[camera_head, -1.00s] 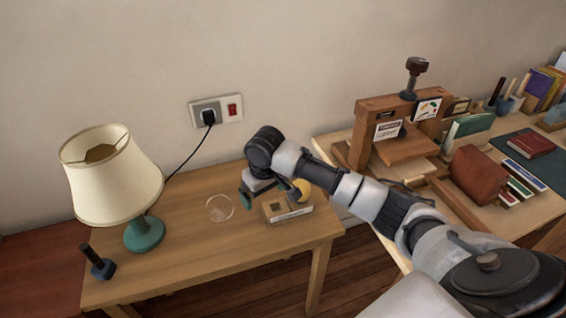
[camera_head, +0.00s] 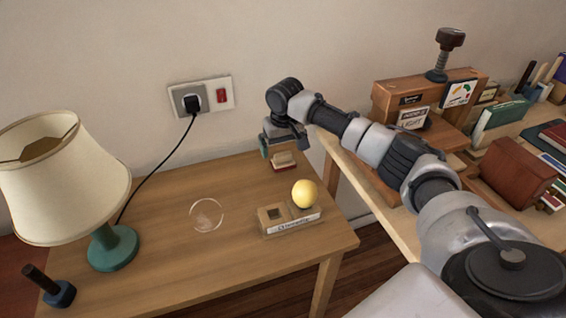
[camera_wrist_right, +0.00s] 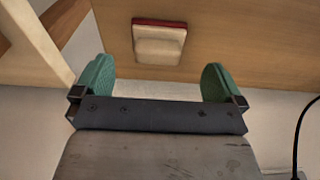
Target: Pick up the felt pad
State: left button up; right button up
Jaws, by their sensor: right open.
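A small block with a cream face and a red edge (camera_head: 285,161), which looks like the felt pad, lies on the wooden side table near its back right edge. In the right wrist view the pad (camera_wrist_right: 159,45) is ahead of and between the fingers, apart from them. My right gripper (camera_head: 283,146) is open and empty above and close to the pad. Its two green fingertips (camera_wrist_right: 158,80) are spread wider than the pad. My left gripper is not in view.
A holder (camera_head: 289,226) with a yellow ball (camera_head: 305,194) stands at the side table's front right. A clear round disc (camera_head: 207,214) lies mid-table. A lamp (camera_head: 60,180) stands left, its cord running to a wall socket (camera_head: 201,96). A desk with books (camera_head: 516,174) is at right.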

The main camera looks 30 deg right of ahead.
aim_at(283, 154)
notch_tip(283, 154, down, 4)
jog(key=shift+d+f+b, duration=0.15)
jog(key=shift+f+b, duration=0.05)
jog(key=shift+b, duration=0.2)
jog(key=shift+w+f, duration=0.15)
jog(key=shift+f, duration=0.3)
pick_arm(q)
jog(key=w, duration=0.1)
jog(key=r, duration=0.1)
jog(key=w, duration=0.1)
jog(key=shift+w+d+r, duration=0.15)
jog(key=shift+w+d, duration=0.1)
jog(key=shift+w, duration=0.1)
pick_arm(e)
jog(key=c, duration=1)
jog(key=shift+r, duration=0.1)
